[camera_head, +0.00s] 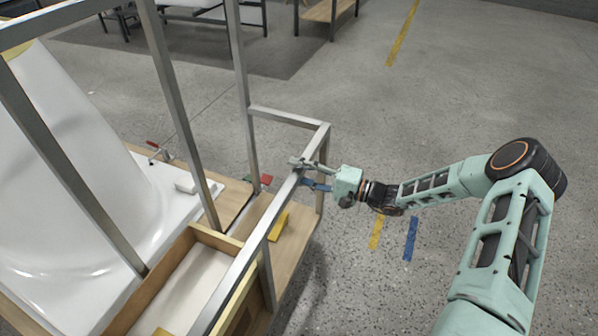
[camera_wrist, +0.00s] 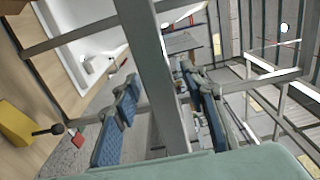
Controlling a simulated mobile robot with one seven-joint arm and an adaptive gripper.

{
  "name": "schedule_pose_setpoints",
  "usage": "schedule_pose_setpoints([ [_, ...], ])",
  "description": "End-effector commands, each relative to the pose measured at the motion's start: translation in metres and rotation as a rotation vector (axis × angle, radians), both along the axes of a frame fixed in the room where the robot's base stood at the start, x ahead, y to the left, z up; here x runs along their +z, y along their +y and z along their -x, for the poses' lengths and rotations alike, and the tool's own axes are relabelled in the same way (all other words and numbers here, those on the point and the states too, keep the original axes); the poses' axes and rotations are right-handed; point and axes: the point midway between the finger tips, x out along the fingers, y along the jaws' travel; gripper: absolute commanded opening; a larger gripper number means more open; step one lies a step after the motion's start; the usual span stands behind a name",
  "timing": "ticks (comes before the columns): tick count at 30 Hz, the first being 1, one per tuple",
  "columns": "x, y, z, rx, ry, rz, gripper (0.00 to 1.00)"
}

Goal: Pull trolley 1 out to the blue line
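The trolley (camera_head: 328,140) has a grey metal frame and wooden decks, and it fills the left of the head view. A white bathtub shell (camera_head: 90,170) stands at its left. I see no number on it. My gripper (camera_head: 305,173) is at the trolley's near top rail. In the wrist view, the rail (camera_wrist: 160,70) runs between the two blue-padded fingers of my gripper (camera_wrist: 165,112), with a gap beside the left finger. The gripper looks open around the rail. A short blue line (camera_head: 411,239) is on the floor right of the trolley, below my arm.
A yellow floor mark (camera_head: 377,232) lies just left of the blue line. A yellow block (camera_head: 278,227) and a wooden box (camera_head: 215,239) are on the trolley. A table (camera_head: 325,12) stands at the back. Another yellow line (camera_head: 403,35) crosses the far floor. The right-hand floor is clear.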

Motion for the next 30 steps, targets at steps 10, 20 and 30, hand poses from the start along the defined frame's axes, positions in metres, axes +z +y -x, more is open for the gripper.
schedule_pose_setpoints([
  [10,0.0001,-0.0003,0.0001,0.0,0.0,0.0,0.12],
  [20,0.0001,-0.0004,0.0001,0.0,0.0,0.0,0.0],
  [30,-0.0004,-0.0085,0.0029,-0.001,0.0,0.001,0.0],
])
